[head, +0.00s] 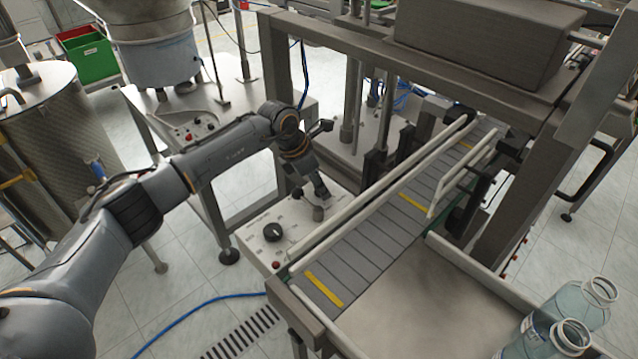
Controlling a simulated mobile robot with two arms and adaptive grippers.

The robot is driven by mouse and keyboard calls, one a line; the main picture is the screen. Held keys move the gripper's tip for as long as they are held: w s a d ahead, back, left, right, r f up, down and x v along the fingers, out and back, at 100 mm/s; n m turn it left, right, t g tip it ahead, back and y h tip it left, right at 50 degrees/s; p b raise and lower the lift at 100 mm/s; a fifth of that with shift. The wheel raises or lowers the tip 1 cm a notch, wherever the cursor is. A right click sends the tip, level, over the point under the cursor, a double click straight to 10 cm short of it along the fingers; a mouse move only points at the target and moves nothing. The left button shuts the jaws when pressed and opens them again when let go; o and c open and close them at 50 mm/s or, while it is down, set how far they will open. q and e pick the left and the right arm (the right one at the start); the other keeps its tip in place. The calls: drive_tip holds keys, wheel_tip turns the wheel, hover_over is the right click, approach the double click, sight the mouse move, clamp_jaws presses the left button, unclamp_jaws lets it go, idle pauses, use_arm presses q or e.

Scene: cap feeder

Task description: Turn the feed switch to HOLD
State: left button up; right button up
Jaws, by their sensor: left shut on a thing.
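A pale control panel (263,255) stands beside the conveyor. My left gripper (321,193) reaches down to its far end and is shut on a small grey switch (318,213), which I take to be the feed switch. The gripper hides the upper part of that switch. A round black knob (272,232) with marks around it sits nearer on the same panel, apart from the gripper. The panel's lettering is too small to read, so I cannot tell which position the switch is in. My right gripper is not in view.
The slatted conveyor (371,250) with side rails runs right beside the panel. A red button (276,265) is at the panel's near end. A steel frame (335,40) stands above and behind. Clear bottles (555,338) stand at lower right. A blue cable (190,318) lies on the floor.

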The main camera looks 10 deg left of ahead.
use_arm(q)
drive_tip(key=n+b, duration=0.1)
drive_tip(key=n, duration=0.1)
drive_tip(key=shift+n+t+y, duration=0.3)
drive_tip(key=shift+t+y, duration=0.1)
drive_tip(key=n+b, duration=0.1)
drive_tip(key=n, duration=0.1)
drive_tip(key=shift+d+f+n+t+y, duration=0.1)
drive_tip(key=shift+n+t+y, duration=0.2)
drive_tip(key=shift+y, duration=0.1)
drive_tip(key=n+y+b, duration=0.1)
drive_tip(key=n+b, duration=0.1)
drive_tip(key=n, duration=0.1)
drive_tip(key=shift+s+d+b, duration=0.1)
drive_tip(key=shift+b, duration=0.3)
drive_tip(key=shift+n+t+y+b, duration=0.3)
drive_tip(key=shift+n+y+b, duration=0.3)
drive_tip(key=shift+n, duration=0.4)
drive_tip(key=o, duration=1.2)
drive_tip(key=shift+c, duration=0.2)
